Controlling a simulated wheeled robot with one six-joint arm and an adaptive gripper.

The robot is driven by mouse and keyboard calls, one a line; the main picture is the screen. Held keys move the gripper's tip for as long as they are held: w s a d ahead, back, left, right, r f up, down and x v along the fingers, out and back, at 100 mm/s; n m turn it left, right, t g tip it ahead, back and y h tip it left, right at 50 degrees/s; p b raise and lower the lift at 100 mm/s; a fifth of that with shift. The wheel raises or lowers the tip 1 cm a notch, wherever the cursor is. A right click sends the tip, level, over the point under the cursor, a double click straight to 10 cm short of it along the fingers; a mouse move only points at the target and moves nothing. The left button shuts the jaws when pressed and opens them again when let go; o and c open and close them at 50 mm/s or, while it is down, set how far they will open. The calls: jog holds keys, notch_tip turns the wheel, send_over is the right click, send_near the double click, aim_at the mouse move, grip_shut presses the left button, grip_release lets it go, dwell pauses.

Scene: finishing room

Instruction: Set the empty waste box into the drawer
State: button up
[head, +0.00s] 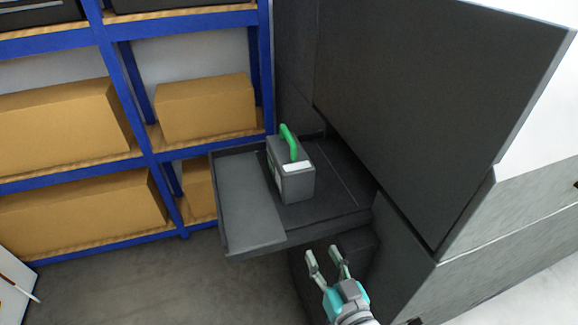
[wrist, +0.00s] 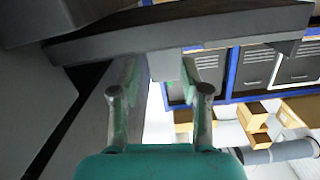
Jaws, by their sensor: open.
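The waste box (head: 293,168) is dark grey with a green handle on top and a white label. It stands upright in the pulled-out drawer (head: 246,215) of the dark grey machine, right of the drawer's middle. My gripper (head: 327,252) is open and empty, in front of the drawer's front edge and apart from the box. In the wrist view my gripper (wrist: 158,92) shows two spread fingers with nothing between them. The drawer's underside or edge (wrist: 150,38) crosses the top of that view. Whether the box is fully seated cannot be told.
A blue shelf rack (head: 130,75) with cardboard boxes (head: 205,108) stands behind and left of the drawer. The machine's tall dark body (head: 430,90) rises at the right. Open grey floor (head: 180,275) lies left of my gripper.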

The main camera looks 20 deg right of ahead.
jog(key=t, duration=0.1)
send_near(294, 147)
jog(key=w, duration=0.2)
jog(key=shift+m, duration=0.4)
jog(key=w, duration=1)
jog(key=shift+w+f, duration=0.1)
jog(key=shift+w, duration=0.25)
jog(key=shift+c, duration=0.3)
grip_shut()
